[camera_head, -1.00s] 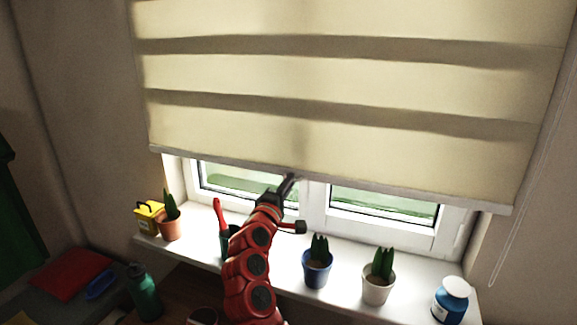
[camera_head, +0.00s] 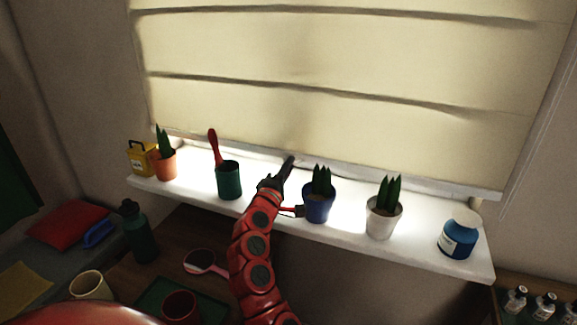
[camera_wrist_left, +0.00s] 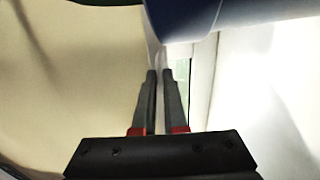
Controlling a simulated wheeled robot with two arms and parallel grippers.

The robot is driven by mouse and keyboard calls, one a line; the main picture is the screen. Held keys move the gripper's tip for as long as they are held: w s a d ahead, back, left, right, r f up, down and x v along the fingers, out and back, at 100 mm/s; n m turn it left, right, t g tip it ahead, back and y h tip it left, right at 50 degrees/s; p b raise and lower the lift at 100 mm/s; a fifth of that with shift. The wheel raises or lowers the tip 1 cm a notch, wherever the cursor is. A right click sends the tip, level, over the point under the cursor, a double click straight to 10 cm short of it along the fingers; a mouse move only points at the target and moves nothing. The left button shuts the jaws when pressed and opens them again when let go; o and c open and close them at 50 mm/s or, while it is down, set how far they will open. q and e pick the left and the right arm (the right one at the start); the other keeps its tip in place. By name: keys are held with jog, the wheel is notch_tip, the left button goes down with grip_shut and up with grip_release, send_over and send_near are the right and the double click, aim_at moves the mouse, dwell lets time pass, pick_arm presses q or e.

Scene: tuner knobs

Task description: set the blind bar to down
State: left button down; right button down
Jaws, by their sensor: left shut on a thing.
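The cream blind (camera_head: 330,100) hangs over the window, and its pale bottom bar (camera_head: 430,184) is low, close to the back of the white sill. The window panes are hidden in the head view. My left gripper (camera_head: 289,163) is at the middle of the bar, left of the blue pot, shut on the bar. In the left wrist view its fingers (camera_wrist_left: 160,75) are close together at the blind's edge, with cream cloth (camera_wrist_left: 70,80) to the left. The grip point itself is hard to make out. My right gripper is not in view.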

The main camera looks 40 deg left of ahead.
pick_arm(q)
jog(key=c, duration=1)
grip_release()
jog(key=shift+o, duration=0.2)
jog(key=v, duration=0.8)
jog(key=shift+s+d+f, duration=0.1)
jog(key=shift+s, duration=0.1)
jog(key=p+v, duration=0.7)
jog(key=v, duration=0.2)
